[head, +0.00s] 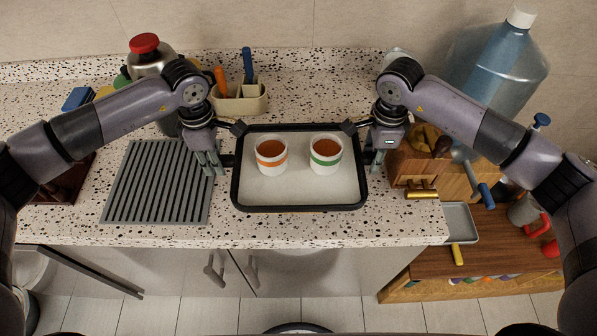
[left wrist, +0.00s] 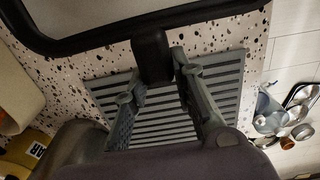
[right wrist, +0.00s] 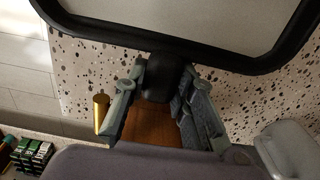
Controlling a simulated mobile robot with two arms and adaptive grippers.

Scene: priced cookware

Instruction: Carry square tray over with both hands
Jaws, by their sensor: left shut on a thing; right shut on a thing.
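The square tray (head: 299,206) has a black rim and a pale floor and is over the speckled counter in the head view. Two white cups of brown drink stand upright in it, one with an orange band (head: 271,154) and one with a green band (head: 325,154). My left gripper (head: 224,162) is shut on the tray's left handle, which also shows in the left wrist view (left wrist: 151,55). My right gripper (head: 374,160) is shut on the right handle, seen in the right wrist view (right wrist: 160,78). I cannot tell whether the tray touches the counter.
A grey ribbed drying mat (head: 157,185) lies left of the tray. A utensil caddy (head: 240,100) stands behind it. A large blue water bottle (head: 497,62) stands back right. A lower wooden surface (head: 480,240) lies beyond the counter's right edge.

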